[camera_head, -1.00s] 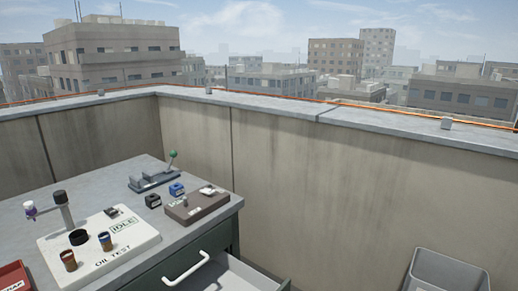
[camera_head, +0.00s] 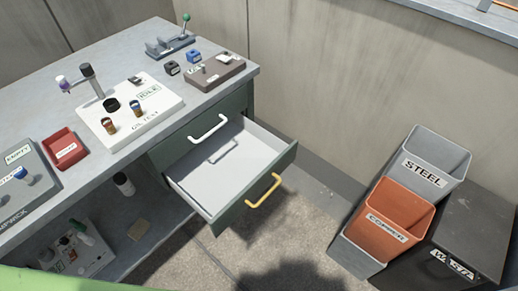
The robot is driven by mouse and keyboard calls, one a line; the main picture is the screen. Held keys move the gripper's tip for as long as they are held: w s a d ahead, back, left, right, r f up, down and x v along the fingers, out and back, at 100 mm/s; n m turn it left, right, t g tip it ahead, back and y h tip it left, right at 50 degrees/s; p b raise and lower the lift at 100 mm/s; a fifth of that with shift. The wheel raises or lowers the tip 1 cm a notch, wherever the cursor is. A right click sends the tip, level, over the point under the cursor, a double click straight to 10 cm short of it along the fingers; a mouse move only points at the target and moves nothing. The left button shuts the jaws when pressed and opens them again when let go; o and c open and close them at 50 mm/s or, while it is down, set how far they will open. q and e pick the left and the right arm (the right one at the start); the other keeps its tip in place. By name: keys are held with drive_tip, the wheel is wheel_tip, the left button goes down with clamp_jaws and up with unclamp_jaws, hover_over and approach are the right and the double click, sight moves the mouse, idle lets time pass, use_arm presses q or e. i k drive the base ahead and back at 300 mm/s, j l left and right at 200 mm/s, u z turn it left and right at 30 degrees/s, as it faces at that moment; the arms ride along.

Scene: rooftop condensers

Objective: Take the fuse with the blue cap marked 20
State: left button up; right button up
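No fuse marked 20 can be made out. A small blue block (camera_head: 193,57) with a dark opening stands at the back of the grey workbench (camera_head: 60,90), beside a similar black block (camera_head: 172,68); no number is readable on either. A blue-topped piece (camera_head: 20,173) sits on a grey device at the far left, its marking too small to read. The lower drawer (camera_head: 215,180) with a yellow handle (camera_head: 263,190) is pulled out and its visible floor looks bare. Neither of my grippers is in view.
A white oil test board (camera_head: 150,122), a brown block (camera_head: 215,75), a green-knobbed lever (camera_head: 172,43) and a red tray (camera_head: 66,147) are on the bench. The open drawer juts over the floor. Steel (camera_head: 432,152), copper (camera_head: 396,215) and waste (camera_head: 470,235) bins stand right.

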sight(18, 173)
drive_tip(key=u, duration=1.9)
drive_tip(key=i+j+z, duration=0.1)
drive_tip(key=i+j, duration=0.35)
drive_tip(key=j, duration=0.3)
drive_tip(key=i+j+z, duration=0.15)
drive_tip(key=j, duration=0.25)
drive_tip(key=i, duration=0.05)
